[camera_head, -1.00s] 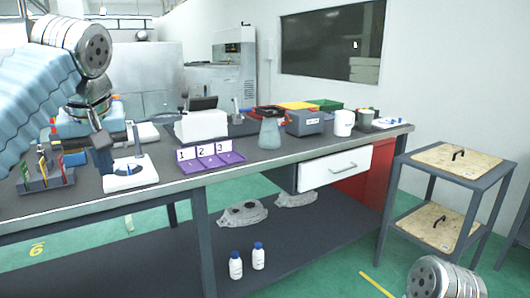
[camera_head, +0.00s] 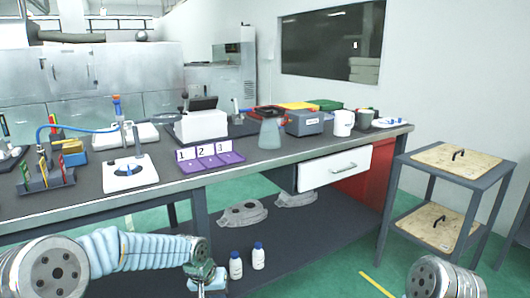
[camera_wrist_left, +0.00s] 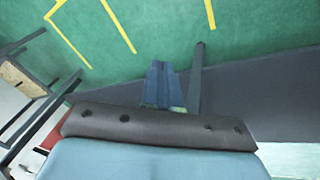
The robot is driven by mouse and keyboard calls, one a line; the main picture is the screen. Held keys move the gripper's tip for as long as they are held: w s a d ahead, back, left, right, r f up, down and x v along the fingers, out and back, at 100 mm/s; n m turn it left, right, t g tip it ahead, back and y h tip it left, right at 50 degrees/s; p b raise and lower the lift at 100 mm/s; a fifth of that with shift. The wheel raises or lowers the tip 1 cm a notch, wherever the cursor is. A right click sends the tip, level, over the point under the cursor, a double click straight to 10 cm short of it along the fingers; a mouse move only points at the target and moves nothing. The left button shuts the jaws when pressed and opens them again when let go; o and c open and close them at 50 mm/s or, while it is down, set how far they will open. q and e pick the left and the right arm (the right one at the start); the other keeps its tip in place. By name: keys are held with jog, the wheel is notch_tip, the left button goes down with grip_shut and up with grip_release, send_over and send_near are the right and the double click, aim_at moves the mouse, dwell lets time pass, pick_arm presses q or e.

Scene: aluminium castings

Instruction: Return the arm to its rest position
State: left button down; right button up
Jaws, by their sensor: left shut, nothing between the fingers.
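My left arm comes in from the lower left of the head view, with its pale blue sleeve lying level below the bench's front edge. My left gripper (camera_head: 208,282) is at the bottom of the head view, in front of the lower shelf and left of two white bottles. In the left wrist view the left gripper (camera_wrist_left: 164,88) shows its two fingers close together with nothing between them, over the green floor and a dark grey surface. Only a round metal joint of my right arm shows at the bottom right; the right gripper is out of view.
Two white bottles (camera_head: 236,266) and grey castings (camera_head: 243,213) are on the lower shelf. A shelved cart (camera_head: 457,160) stands at right.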

pick_arm(q)
jog(key=s+d+f+n+g+h, duration=0.1)
jog(key=s+d+f+h, duration=0.15)
jog(key=s+f, duration=1.15)
jog(key=s+f+n+y, duration=0.1)
jog(key=s+f, duration=0.7)
jog(key=s, duration=0.3)
jog(key=shift+s+a+f, duration=0.25)
jog(key=shift+a+f, duration=0.1)
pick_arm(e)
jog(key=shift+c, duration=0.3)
